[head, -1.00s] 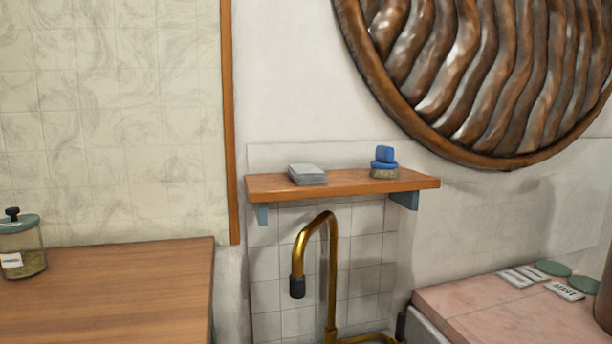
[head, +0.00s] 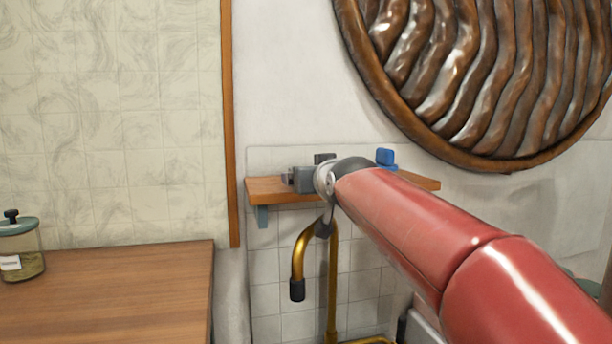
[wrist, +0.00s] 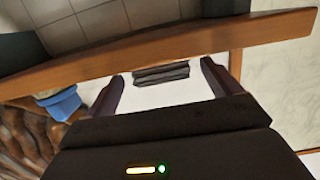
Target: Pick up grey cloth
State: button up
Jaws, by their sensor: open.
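The grey cloth (wrist: 161,73) is a folded, layered stack by the wooden shelf edge. In the wrist view it shows between my two finger tips, slightly beyond them, and I see no contact. In the head view my gripper (head: 303,179) is at the left part of the shelf and hides most or all of the cloth. My gripper is open, with one finger on each side of the cloth in the wrist view (wrist: 162,70), and nothing is held.
The wooden shelf (head: 268,188) carries a blue item (head: 386,157) to the right, also in the wrist view (wrist: 62,103). A brass tap (head: 301,255) stands below. A wooden counter (head: 110,290) with a jar (head: 20,250) is at left.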

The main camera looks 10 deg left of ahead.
jog(key=x, duration=0.4)
jog(key=shift+w+p, duration=0.2)
jog(key=shift+p, duration=0.2)
jog(key=shift+c, duration=0.4)
jog(key=c, duration=1)
jog(key=shift+c, duration=0.2)
